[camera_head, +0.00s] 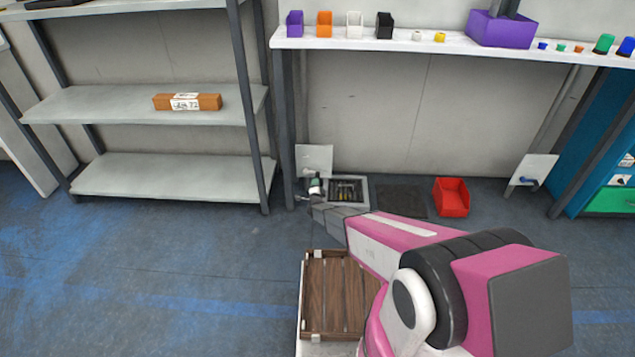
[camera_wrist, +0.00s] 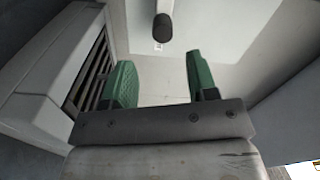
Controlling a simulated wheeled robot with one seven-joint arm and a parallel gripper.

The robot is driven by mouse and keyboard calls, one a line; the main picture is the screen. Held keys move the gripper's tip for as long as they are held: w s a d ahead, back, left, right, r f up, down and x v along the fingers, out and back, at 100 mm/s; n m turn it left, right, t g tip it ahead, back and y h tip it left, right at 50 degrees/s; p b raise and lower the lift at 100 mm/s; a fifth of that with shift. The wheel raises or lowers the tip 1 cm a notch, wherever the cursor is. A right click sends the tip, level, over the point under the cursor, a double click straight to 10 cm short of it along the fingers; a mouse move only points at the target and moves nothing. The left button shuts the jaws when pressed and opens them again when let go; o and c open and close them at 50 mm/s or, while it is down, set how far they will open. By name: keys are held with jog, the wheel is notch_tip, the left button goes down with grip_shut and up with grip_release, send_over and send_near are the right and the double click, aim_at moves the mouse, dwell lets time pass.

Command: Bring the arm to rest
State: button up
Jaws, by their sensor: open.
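My pink and grey arm (camera_head: 400,232) reaches from the lower right of the head view up and left, over a brown slatted wooden surface. Its far end is small and dark near the back wall, and the fingers are hard to make out there. In the wrist view my gripper (camera_wrist: 161,86) shows two green fingertips spread apart. I see nothing held between them. Beyond them is a pale, blurred surface, with a dark rounded thing (camera_wrist: 163,30) at the top.
A brown labelled box (camera_head: 187,102) lies on the middle shelf at left. A red bin (camera_head: 451,197) stands on the floor near the wall. A white shelf (camera_head: 300,38) holds small bins and a purple bin (camera_head: 501,29). Floor at left is clear. A grey slatted unit (camera_wrist: 90,70) borders the gripper's left.

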jog(key=shift+s, duration=0.4)
